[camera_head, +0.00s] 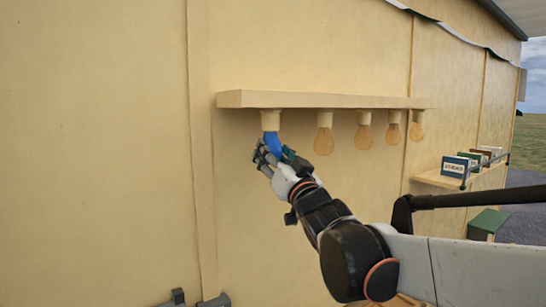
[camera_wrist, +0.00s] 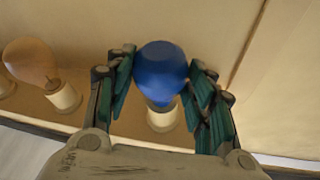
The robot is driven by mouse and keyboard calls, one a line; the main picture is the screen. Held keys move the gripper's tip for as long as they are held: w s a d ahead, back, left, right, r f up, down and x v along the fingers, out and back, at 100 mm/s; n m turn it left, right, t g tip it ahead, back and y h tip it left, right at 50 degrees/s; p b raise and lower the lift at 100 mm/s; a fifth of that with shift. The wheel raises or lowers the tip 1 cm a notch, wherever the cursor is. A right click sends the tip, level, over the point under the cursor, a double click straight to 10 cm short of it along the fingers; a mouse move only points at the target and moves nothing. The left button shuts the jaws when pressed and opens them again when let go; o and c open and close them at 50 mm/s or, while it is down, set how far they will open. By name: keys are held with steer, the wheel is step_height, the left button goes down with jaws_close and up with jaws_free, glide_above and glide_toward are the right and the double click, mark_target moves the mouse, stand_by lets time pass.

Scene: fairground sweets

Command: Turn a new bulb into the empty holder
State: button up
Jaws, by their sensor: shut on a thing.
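A blue bulb (camera_head: 272,143) is at the leftmost holder (camera_head: 270,121) under the wall shelf. My gripper (camera_head: 264,158) is shut on the bulb from below. In the wrist view the blue bulb (camera_wrist: 161,70) sits between the green finger pads (camera_wrist: 160,85), with the pale holder (camera_wrist: 162,118) directly behind its narrow end. The bulb lines up with the holder and looks upright. I cannot tell how deep its base sits in the holder, because the bulb and fingers hide the join.
The shelf (camera_head: 325,100) carries several amber bulbs in holders to the right, the nearest (camera_head: 324,141) close to my gripper. Another amber bulb (camera_wrist: 30,62) shows in the wrist view. Small boxes (camera_head: 455,167) stand on a lower ledge at right. The wall left of my gripper is bare.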

steer(key=shift+w+d+r+n+y, duration=0.15)
steer(key=shift+n+y, duration=0.25)
steer(key=shift+y, duration=0.4)
steer(key=n+g+y, duration=0.2)
steer(key=g+y, duration=0.1)
steer(key=y, duration=0.1)
steer(key=shift+w+d+n+b, duration=0.2)
steer(key=shift+d+n+b, duration=0.05)
steer(key=shift+n+b, duration=0.15)
steer(key=n+g+y, duration=0.2)
steer(key=g, duration=0.1)
steer(key=n+g+y, duration=0.2)
steer(key=g+y, duration=0.1)
steer(key=shift+w+d+f+g+b, duration=0.15)
steer(key=shift+w+f+g+b, duration=0.05)
steer(key=shift+g+b, duration=0.2)
steer(key=o, duration=1.2)
